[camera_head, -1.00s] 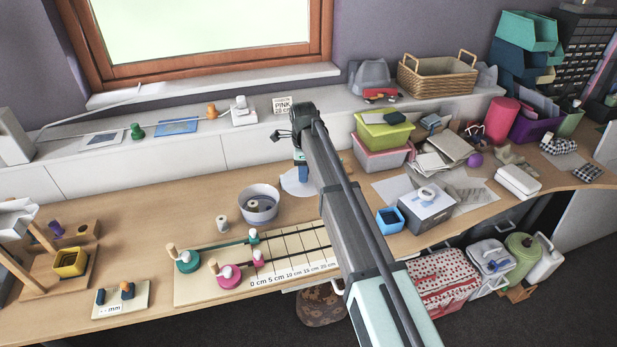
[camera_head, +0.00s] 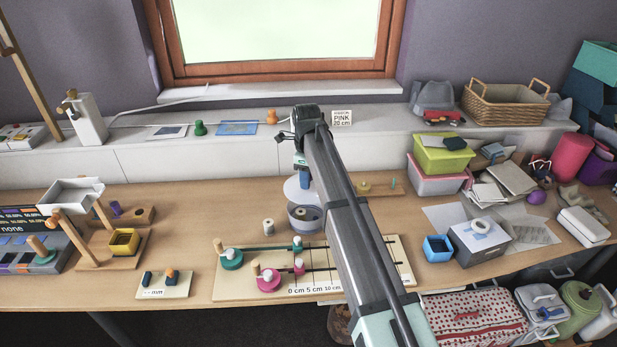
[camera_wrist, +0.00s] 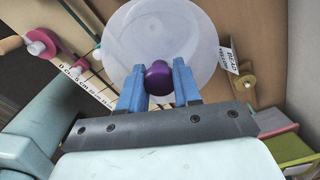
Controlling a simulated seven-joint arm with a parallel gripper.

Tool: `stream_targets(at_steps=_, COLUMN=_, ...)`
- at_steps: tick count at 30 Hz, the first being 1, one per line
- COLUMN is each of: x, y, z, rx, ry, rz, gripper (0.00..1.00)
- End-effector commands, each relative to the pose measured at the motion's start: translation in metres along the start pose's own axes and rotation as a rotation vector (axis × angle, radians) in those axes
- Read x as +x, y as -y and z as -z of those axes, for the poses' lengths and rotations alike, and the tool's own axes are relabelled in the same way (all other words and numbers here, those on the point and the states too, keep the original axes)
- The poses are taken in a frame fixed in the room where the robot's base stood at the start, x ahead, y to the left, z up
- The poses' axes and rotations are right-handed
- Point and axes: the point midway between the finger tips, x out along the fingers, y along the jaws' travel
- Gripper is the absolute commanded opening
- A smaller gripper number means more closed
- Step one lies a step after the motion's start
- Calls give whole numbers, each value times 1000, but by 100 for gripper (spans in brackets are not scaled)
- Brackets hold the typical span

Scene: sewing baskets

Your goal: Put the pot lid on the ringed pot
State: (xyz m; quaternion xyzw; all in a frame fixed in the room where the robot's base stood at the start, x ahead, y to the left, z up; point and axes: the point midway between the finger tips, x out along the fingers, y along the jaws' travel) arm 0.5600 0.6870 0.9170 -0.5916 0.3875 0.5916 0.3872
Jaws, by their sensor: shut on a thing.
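The pot lid (camera_wrist: 160,38) is a pale translucent disc with a purple knob (camera_wrist: 158,78). My gripper (camera_wrist: 158,75) is shut on that knob with its two blue fingers. In the head view the lid (camera_head: 294,192) hangs under my gripper (camera_head: 301,170). The round grey-white pot (camera_head: 303,223), with a darker band, stands on the table below the lid and just in front of it in the picture. A spool shows inside the pot. My arm hides the pot's right side. The wrist view does not show the pot, and the height of the lid above it is unclear.
A small spool (camera_head: 268,227) stands left of the pot. The measuring board (camera_head: 225,288) with teal and pink pegs lies in front. A wooden block (camera_head: 378,190) is behind right, and a blue box (camera_head: 437,248) is at right.

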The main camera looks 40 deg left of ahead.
Motion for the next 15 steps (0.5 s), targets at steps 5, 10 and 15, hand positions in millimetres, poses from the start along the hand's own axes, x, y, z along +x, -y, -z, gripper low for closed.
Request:
stream_targets(at_steps=5, x=6, y=0, z=0, rx=1, ry=0, rz=0, gripper=4)
stream_targets(at_steps=10, x=16, y=0, z=0, rx=0, ry=0, rz=0, gripper=4)
stream_targets(at_steps=15, x=30, y=0, z=0, rx=0, ry=0, rz=-1, gripper=4)
